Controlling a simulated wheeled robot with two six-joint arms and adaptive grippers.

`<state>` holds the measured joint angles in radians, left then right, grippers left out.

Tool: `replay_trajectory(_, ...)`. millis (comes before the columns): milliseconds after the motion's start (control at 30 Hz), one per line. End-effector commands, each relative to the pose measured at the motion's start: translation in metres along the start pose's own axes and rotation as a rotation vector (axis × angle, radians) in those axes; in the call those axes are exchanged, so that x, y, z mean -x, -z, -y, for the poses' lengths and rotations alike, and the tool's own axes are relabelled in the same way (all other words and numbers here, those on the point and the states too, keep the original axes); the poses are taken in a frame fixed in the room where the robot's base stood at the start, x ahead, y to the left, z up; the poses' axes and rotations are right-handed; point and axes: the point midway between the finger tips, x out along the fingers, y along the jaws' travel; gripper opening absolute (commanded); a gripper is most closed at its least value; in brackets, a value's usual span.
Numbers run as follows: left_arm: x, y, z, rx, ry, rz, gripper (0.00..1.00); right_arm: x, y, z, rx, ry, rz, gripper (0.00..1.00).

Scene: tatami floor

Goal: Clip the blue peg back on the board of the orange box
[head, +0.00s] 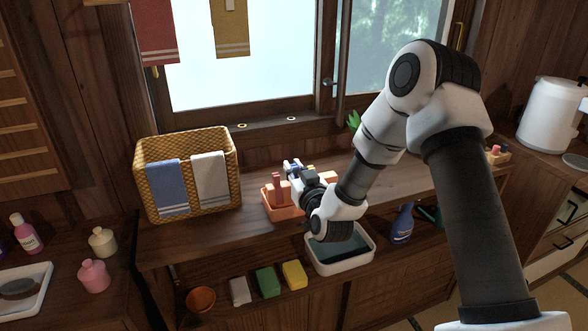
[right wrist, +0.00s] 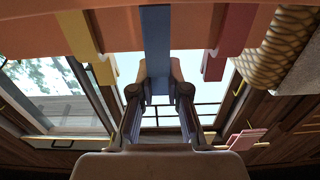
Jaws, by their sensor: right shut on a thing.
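The orange box (head: 284,208) stands on the wooden counter, partly hidden by my right gripper (head: 297,172). In the right wrist view its orange board (right wrist: 275,18) runs across the top. The blue peg (right wrist: 156,40) is upright in that view, between the fingertips of my right gripper (right wrist: 158,88), which is shut on it. The blue peg overlaps the board in that view; I cannot tell whether it is clipped on. A red peg (right wrist: 215,62) and a yellow peg (right wrist: 80,35) show on either side. A red peg also stands at the box in the head view (head: 276,184). My left gripper is not in view.
A wicker basket (head: 189,148) with two towels stands left of the box. A white basin (head: 340,262) is in front, below my right wrist. Sponges, a blue bottle (head: 402,222) and an orange bowl (head: 201,299) sit on the lower shelf. A window is behind.

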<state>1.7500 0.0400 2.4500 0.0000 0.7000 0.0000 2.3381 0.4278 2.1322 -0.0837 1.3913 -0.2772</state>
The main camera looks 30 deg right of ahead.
Motion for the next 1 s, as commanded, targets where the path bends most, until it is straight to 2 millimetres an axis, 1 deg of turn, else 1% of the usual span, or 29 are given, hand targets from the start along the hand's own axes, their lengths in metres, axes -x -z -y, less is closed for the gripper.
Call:
replay_trajectory(267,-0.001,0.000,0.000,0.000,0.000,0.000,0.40,0.000,-0.001,0.000,0.000,0.000,0.000,0.00)
replay_trajectory(700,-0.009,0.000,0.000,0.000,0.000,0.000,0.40,0.000,-0.012,0.000,0.000,0.000,0.000,0.00)
replay_trajectory(1000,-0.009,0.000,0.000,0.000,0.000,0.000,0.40,0.000,-0.012,0.000,0.000,0.000,0.000,0.00)
